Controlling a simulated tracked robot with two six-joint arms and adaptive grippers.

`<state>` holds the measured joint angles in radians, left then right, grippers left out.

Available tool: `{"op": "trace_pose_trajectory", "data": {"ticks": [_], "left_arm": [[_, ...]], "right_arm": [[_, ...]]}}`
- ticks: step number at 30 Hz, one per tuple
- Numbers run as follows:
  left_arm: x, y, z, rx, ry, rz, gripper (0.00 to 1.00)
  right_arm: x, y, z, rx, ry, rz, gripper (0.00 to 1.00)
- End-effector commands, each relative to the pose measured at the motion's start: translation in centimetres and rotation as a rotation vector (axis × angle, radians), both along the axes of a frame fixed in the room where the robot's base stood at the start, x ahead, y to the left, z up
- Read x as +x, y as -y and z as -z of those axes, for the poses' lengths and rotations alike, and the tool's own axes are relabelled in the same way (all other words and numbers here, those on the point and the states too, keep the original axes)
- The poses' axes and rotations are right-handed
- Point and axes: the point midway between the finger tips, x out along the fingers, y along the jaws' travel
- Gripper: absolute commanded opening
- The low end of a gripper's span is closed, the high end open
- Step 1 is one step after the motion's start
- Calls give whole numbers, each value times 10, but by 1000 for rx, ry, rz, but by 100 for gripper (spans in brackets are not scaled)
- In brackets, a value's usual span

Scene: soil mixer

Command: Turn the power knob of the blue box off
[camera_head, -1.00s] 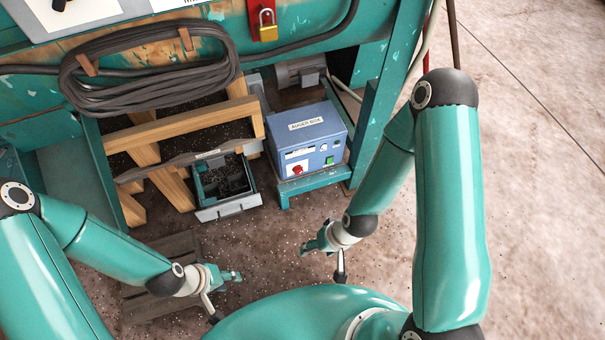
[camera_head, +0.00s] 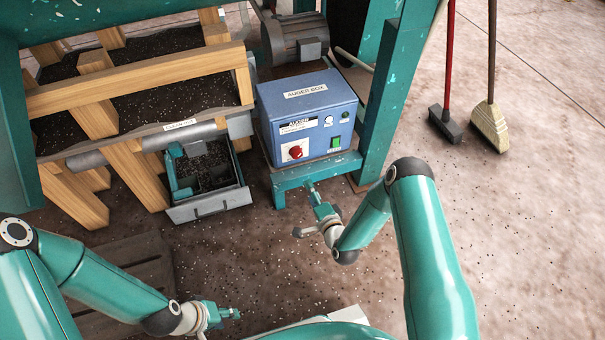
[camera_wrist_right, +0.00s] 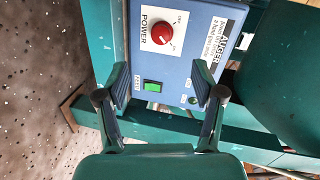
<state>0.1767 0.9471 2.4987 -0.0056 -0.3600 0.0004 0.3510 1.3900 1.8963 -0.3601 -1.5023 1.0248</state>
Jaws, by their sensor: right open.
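The blue auger box (camera_head: 307,112) sits on a low teal stand at the foot of the machine. Its red power knob (camera_head: 295,152) is at the lower left of the front face, on a white plate. In the right wrist view the knob (camera_wrist_right: 163,33) shows beyond the fingers, near the top, apart from them. My right gripper (camera_head: 315,195) is just below and in front of the box; in the wrist view (camera_wrist_right: 158,100) its fingers are spread and empty. My left gripper (camera_head: 232,313) is low at the left, far from the box; its finger gap is unclear.
A green switch (camera_wrist_right: 152,86) lies between the fingers in the wrist view. The teal stand (camera_head: 290,180) and a teal post (camera_head: 385,90) border the box. A grey drawer (camera_head: 210,203) is left; brooms (camera_head: 490,122) stand right. Floor in front is clear.

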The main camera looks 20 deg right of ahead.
Motion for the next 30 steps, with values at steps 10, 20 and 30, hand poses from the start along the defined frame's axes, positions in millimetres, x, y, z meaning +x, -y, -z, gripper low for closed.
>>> {"op": "trace_pose_trajectory", "data": {"ticks": [10, 20, 30], "left_arm": [[0, 0, 53, 0, 1, 0, 40], [0, 0, 70, 0, 1, 0, 40], [0, 0, 102, 0, 0, 0, 40]], "right_arm": [[12, 16, 35, 148, 178, 62, 68], [57, 15, 35, 148, 185, 62, 68], [131, 12, 36, 148, 183, 63, 68]]}}
